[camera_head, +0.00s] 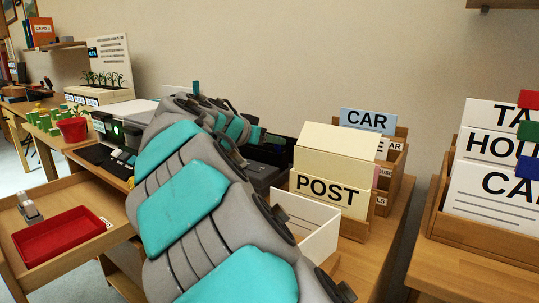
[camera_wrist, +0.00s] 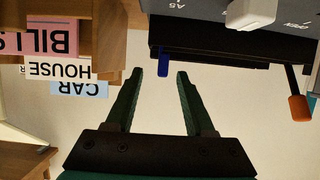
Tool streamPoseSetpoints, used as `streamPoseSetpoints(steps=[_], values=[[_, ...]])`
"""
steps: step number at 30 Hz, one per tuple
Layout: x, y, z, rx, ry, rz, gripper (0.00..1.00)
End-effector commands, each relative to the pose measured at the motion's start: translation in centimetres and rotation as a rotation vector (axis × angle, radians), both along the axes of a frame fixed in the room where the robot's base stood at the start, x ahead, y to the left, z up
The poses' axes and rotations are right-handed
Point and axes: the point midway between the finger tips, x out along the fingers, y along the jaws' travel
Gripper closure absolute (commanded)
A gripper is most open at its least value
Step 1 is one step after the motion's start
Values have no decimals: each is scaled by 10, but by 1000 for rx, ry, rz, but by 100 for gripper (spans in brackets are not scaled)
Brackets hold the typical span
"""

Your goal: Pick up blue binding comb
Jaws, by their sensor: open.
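In the wrist view, which looks upside down, my gripper (camera_wrist: 159,74) is open with two dark green fingers apart and nothing between them. A small blue piece (camera_wrist: 163,61) shows at the edge of a dark machine (camera_wrist: 225,52), in line with the gap between the fingertips. It may be the blue binding comb; only a short part shows, and I cannot tell how far it is from the fingers. In the head view my arm covers much of the dark machine (camera_head: 268,152), and the comb cannot be made out.
An orange-tipped lever (camera_wrist: 299,108) sticks out from the machine. The POST card box (camera_head: 329,192), a white open box (camera_head: 312,232) and the CAR file holder (camera_head: 393,168) stand right of my arm. A red tray (camera_head: 58,236) lies at the left.

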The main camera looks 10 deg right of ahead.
Motion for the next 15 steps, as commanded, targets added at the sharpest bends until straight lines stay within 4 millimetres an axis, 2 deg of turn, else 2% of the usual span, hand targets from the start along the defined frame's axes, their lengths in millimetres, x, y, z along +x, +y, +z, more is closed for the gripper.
streamPoseSetpoints(steps=[11, 15], values=[[23, -21, -15, 0, 4, -3, 46], [38, -31, -23, 0, 3, -1, 46]])
